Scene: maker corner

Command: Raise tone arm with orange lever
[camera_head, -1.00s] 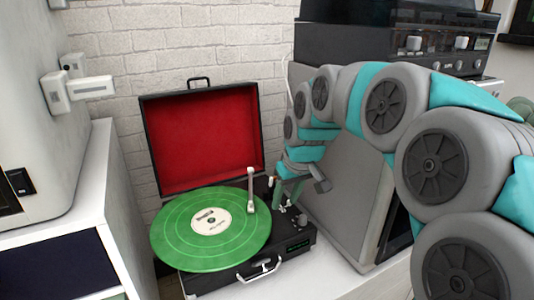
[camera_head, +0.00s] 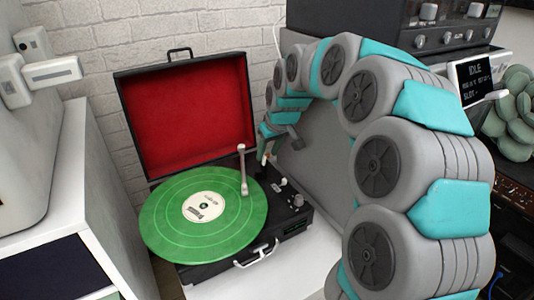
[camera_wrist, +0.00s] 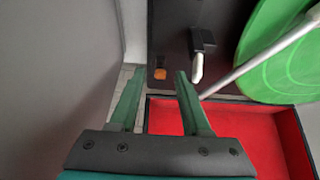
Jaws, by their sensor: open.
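The record player (camera_head: 290,228) stands open with a green record (camera_head: 175,222) on its platter. The pale tone arm (camera_head: 243,175) lies across the record's right side; whether its tip touches is unclear. In the wrist view the tone arm (camera_wrist: 255,62) runs as a grey rod to the right of my gripper (camera_wrist: 160,72). The orange lever (camera_wrist: 160,74) is a small block on the black deck, in line with the gap between my open green fingers. They appear apart from it. In the head view my gripper (camera_head: 264,152) is at the player's back right, and the lever is not clear.
The red-lined lid (camera_head: 188,115) stands up behind the record. A white-tipped part (camera_wrist: 197,68) sits just right of the lever. A grey panel (camera_head: 318,165) is close on the player's right. A white cabinet (camera_head: 105,200) stands at left.

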